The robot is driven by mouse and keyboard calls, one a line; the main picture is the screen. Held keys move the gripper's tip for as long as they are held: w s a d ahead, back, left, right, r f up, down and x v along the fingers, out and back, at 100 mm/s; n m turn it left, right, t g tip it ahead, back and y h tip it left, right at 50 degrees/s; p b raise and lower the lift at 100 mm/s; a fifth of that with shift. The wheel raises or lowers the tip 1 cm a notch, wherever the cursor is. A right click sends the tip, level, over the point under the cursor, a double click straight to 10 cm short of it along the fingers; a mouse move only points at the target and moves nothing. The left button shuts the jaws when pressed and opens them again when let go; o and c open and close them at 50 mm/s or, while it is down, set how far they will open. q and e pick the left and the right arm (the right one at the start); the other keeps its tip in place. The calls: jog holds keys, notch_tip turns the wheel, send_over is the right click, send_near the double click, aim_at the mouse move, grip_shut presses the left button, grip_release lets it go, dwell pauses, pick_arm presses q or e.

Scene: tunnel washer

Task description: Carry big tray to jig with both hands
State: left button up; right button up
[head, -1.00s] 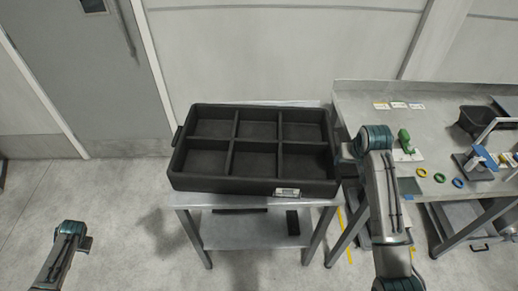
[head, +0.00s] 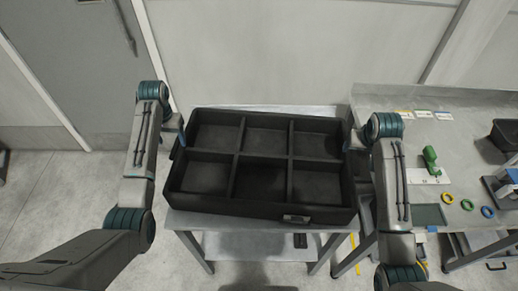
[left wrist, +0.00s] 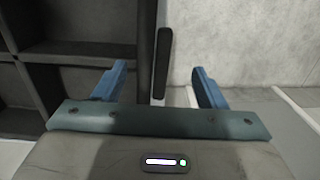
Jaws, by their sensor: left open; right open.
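The big tray (head: 265,210) is black with six empty compartments and sits flat on a small metal table. My left gripper (head: 179,136) is at the tray's left side. In the left wrist view my left gripper (left wrist: 160,78) is open, its blue fingers on either side of the tray's handle (left wrist: 162,62), with gaps showing. The tray (left wrist: 80,52) fills the left of that view. My right gripper (head: 350,138) is at the tray's right side, open; its fingers are mostly hidden by its wrist. No jig can be clearly identified.
The small table (head: 190,222) has a lower shelf. A metal workbench (head: 400,99) stands close on the right, with a green part (head: 430,158), a yellow ring (head: 447,198) and a black bin (head: 505,135). Wall and door are behind; floor is clear at left.

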aim_at(179, 158)
pick_arm(q)
jog(key=shift+w+d, duration=0.25)
jog(key=shift+d, duration=0.15)
pick_arm(e)
jog(key=shift+w, duration=0.2)
pick_arm(q)
jog(key=shift+s+r, duration=0.65)
jog(key=shift+s, duration=0.2)
pick_arm(e)
jog(key=shift+s+a+r, duration=0.1)
jog(key=shift+s+r, duration=0.5)
jog(key=shift+s, duration=0.3)
pick_arm(q)
jog(key=f, duration=1.1)
jog(key=shift+w+f, duration=0.2)
jog(key=shift+w, duration=0.15)
pick_arm(e)
jog(key=x, duration=1.1)
jog(key=shift+w+f, duration=0.15)
jog(key=shift+w, duration=0.25)
pick_arm(q)
jog(key=shift+s+r, duration=0.1)
pick_arm(e)
jog(key=shift+s, duration=0.1)
